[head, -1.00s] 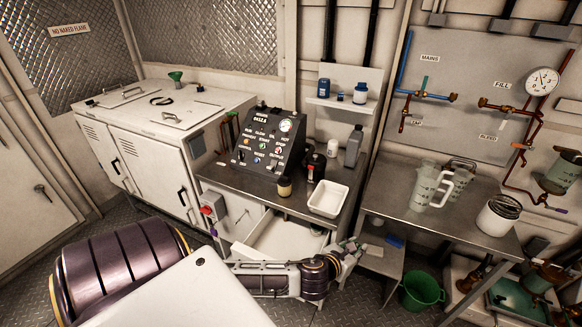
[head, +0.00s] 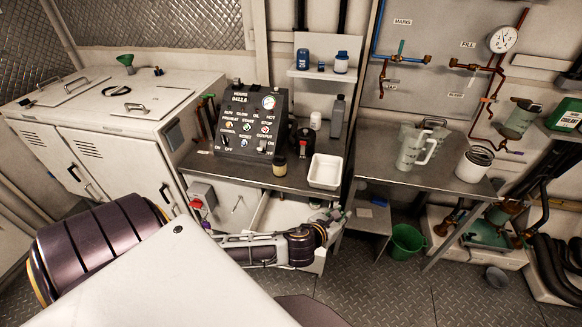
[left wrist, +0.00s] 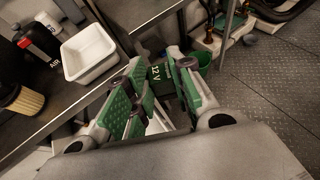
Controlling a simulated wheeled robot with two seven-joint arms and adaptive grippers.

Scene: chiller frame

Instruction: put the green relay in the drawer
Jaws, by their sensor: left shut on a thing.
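My left gripper (left wrist: 152,92) is shut on a dark green block marked "12 V" (left wrist: 157,73), which looks like the green relay. In the head view the left gripper (head: 333,214) is small, at the right end of the open drawer, and the relay is hard to make out. The white drawer (head: 280,214) is pulled out under the steel bench. My left forearm crosses in front of it and hides part of its inside and front. Whether the relay is over the drawer or beside it I cannot tell. My right gripper is not in view.
A low shelf (head: 372,218) and a green bucket (head: 406,241) are to the right. A green labelled box (head: 566,119) is at far right.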

